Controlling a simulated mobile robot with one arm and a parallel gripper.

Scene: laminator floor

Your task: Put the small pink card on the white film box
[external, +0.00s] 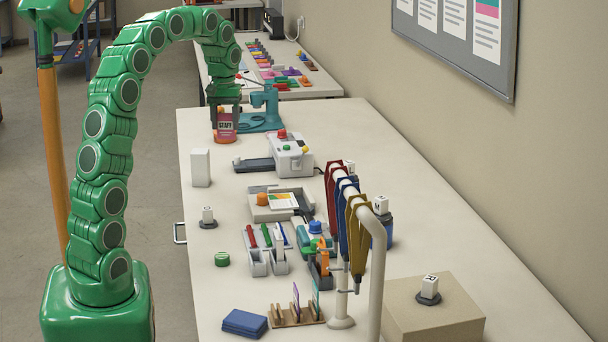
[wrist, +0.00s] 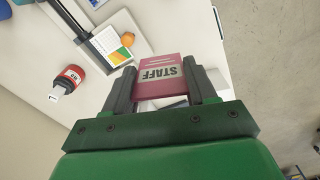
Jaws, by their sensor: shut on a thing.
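My gripper (external: 226,108) is shut on a small pink card (external: 226,124) marked STAFF. The card hangs below the fingers in the external view, near the far left edge of the table. In the wrist view the pink card (wrist: 161,75) sits between the two dark fingers of my gripper (wrist: 160,86), its printed face to the camera. A plain white box (external: 201,167), which looks like the film box, stands upright on the table, nearer the external camera and to the left of the card. The two are apart.
A teal press (external: 265,110) stands just right of my gripper. A white-and-grey machine (external: 291,155) and a grey tray (external: 270,205) lie nearer the external camera. Hanging lanyards on a white stand (external: 376,270) rise at the right.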

